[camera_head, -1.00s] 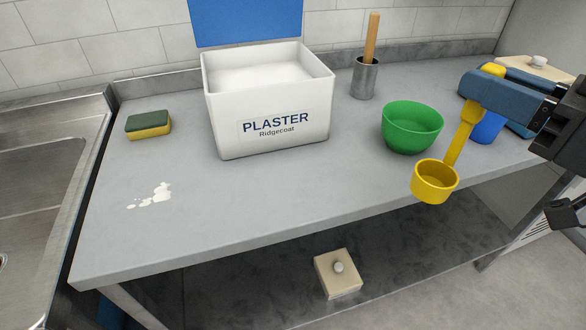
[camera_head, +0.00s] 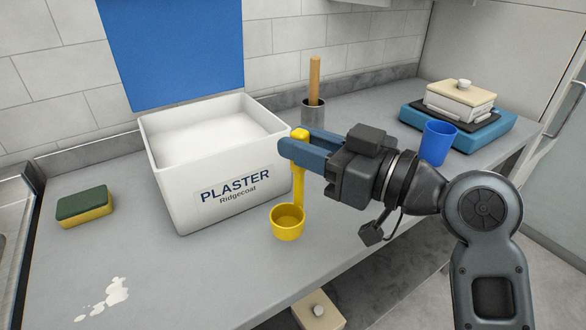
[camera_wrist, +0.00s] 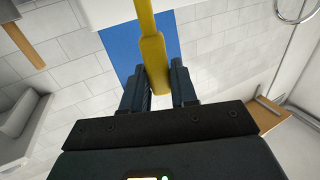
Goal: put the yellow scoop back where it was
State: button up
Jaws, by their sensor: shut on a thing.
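The yellow scoop (camera_head: 287,221) hangs upright from my gripper (camera_head: 291,147), its cup low and its handle up. My gripper is shut on the top of the handle, which also shows between the fingers in the wrist view (camera_wrist: 155,65). The cup is in front of the right side of the white plaster box (camera_head: 165,183) and looks to be above the counter; the exact gap cannot be told. The box is open and full of white powder, with its blue lid (camera_head: 175,55) standing up behind it.
A metal holder with a wooden-handled tool (camera_head: 314,80) stands behind my gripper. A blue cup (camera_head: 437,142) and a blue scale with a plaster-coloured block (camera_head: 460,100) are to the right. A sponge (camera_head: 84,206) and a white spill (camera_head: 105,298) lie on the counter's (camera_head: 195,285) left.

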aim_at(301, 175)
jog(key=shift+w+a+f, duration=0.2)
jog(key=shift+a+f, duration=0.25)
jog(key=shift+a, duration=0.3)
jog(key=shift+f, duration=2.2)
jog(key=o, duration=1)
jog(key=shift+r, duration=0.2)
jog(key=b+v, duration=0.2)
jog(key=v, duration=1)
jog(key=shift+f, duration=0.1)
